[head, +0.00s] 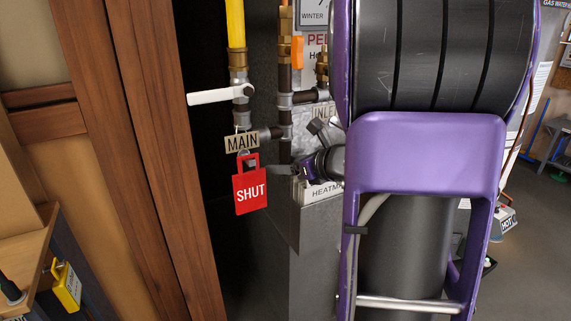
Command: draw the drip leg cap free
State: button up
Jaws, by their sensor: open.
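The drip leg (285,150) is the dark lower end of the vertical gas pipe, below a grey fitting. I cannot make out its cap; that spot is crowded by my gripper. My gripper (290,170) is small in the head view, reaching in from the right just above the furnace's front cabinet, close to the pipe's lower end. Its purple and black wrist shows, but the fingertips are hard to tell apart. It is open, and I see nothing held in it. I cannot tell whether it touches the cap.
A white-handled valve (222,96) sits on the yellow gas line, with a MAIN tag (242,143) and a red SHUT tag (250,190) hanging below. A grey cabinet (312,255) stands under the pipe. A wooden frame (135,150) bounds the left. My arm blocks the right middle.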

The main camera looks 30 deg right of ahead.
jog(key=shift+c, duration=0.2)
grip_shut()
dwell(0.4)
dwell(1.3)
